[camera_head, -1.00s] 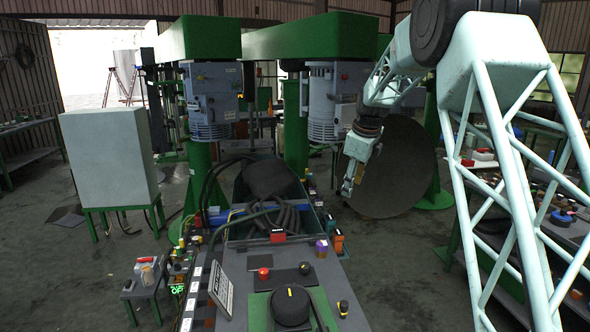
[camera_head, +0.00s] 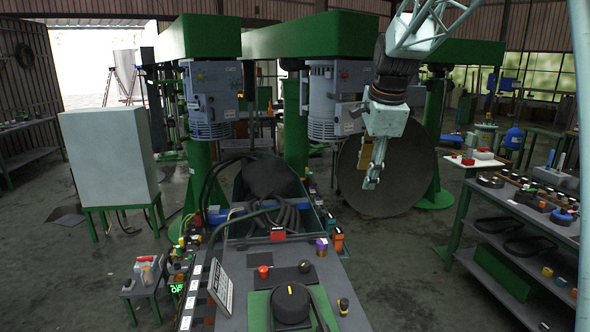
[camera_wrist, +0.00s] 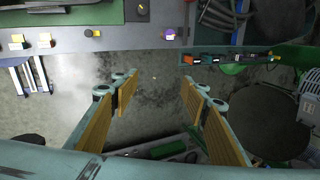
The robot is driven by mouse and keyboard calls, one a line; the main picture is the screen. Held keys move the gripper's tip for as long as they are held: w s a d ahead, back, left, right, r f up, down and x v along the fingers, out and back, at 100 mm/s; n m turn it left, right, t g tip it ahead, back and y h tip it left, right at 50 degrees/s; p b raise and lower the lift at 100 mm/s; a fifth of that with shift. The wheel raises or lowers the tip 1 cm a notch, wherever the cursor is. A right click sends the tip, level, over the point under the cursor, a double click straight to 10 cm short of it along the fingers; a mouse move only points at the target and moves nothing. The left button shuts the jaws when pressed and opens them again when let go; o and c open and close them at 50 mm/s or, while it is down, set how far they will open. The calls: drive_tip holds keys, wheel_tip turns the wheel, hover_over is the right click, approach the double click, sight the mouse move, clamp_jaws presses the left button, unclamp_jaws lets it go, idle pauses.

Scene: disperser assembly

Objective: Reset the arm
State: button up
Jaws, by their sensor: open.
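My gripper (camera_head: 371,176) hangs at the end of my pale green arm, in the right centre of the head view, fingers pointing down. It is in front of the large dark round disc. In the wrist view, my gripper (camera_wrist: 158,85) shows its two fingers with tan pads spread wide apart. Only bare grey floor (camera_wrist: 155,100) shows between them. Nothing is held, and the fingers appear to touch nothing.
A control bench (camera_head: 238,310) with a black knob (camera_head: 291,304) and buttons stands at the front. Green disperser machines (camera_head: 207,40) stand behind it. A shelf table (camera_head: 540,228) with parts is at the right. A grey box (camera_head: 108,160) stands left. Floor right of the bench is open.

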drive_tip(key=s+r+n+b, duration=0.15)
drive_tip(key=s+n, duration=0.35)
drive_tip(key=s, duration=1)
drive_tip(key=s+r+n, duration=0.3)
drive_tip(key=s+n, duration=0.1)
drive_tip(key=s, duration=1.1)
drive_tip(key=s+f+n, duration=0.4)
drive_tip(key=s, duration=0.8)
drive_tip(key=s+f+n, duration=0.4)
drive_tip(key=s, duration=0.9)
drive_tip(key=shift+d+f+n+b, duration=0.2)
drive_tip(key=shift+n+b, duration=0.1)
drive_tip(key=shift+n, duration=0.1)
